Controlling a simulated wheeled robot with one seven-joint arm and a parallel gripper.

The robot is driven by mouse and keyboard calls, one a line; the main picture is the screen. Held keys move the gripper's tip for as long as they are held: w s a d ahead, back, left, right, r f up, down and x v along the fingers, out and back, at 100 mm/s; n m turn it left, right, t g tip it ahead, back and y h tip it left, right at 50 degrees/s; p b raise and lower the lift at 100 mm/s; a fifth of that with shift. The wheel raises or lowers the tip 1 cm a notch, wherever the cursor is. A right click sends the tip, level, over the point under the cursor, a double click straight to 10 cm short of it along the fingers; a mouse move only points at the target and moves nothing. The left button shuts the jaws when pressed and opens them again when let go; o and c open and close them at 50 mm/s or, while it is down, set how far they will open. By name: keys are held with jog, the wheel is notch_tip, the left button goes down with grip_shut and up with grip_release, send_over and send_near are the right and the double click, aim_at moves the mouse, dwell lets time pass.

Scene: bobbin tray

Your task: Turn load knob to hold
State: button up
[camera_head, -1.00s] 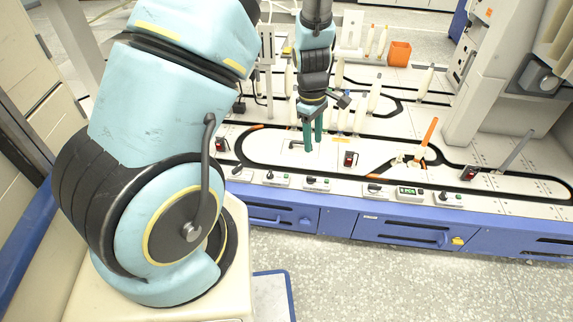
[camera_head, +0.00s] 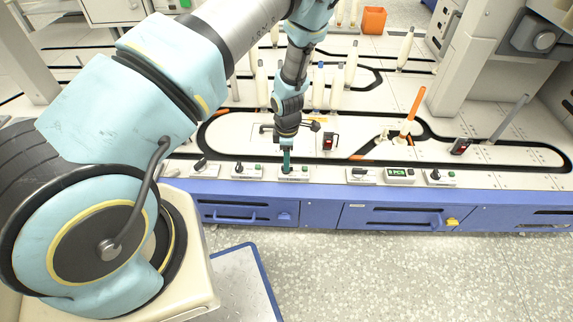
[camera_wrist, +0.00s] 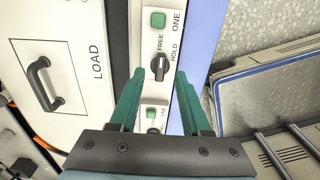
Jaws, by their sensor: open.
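The load knob (camera_wrist: 158,68) is a small black knob on a white control plate (camera_wrist: 170,35), beside the words FREE and HOLD. Its handle looks roughly upright in the wrist view; which word it points at is hard to tell. A green button (camera_wrist: 158,19) sits on the same plate, and a LOAD label (camera_wrist: 97,57) is on the panel to the left. My gripper (camera_wrist: 160,74) is open, its green fingers on either side of the knob in the picture. Contact cannot be made out. In the head view my gripper (camera_head: 287,165) is over a front-edge control plate and hides its knob.
Similar control plates (camera_head: 247,171) line the front edge on both sides, one with a green display (camera_head: 399,174). A black handle (camera_wrist: 42,82) stands left of the fingers. Behind are an orange lever (camera_head: 413,108), white bobbins (camera_head: 350,68) and an orange bin (camera_head: 373,20).

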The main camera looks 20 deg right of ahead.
jog(key=shift+f, duration=1.3)
jog(key=shift+c, duration=0.3)
grip_shut()
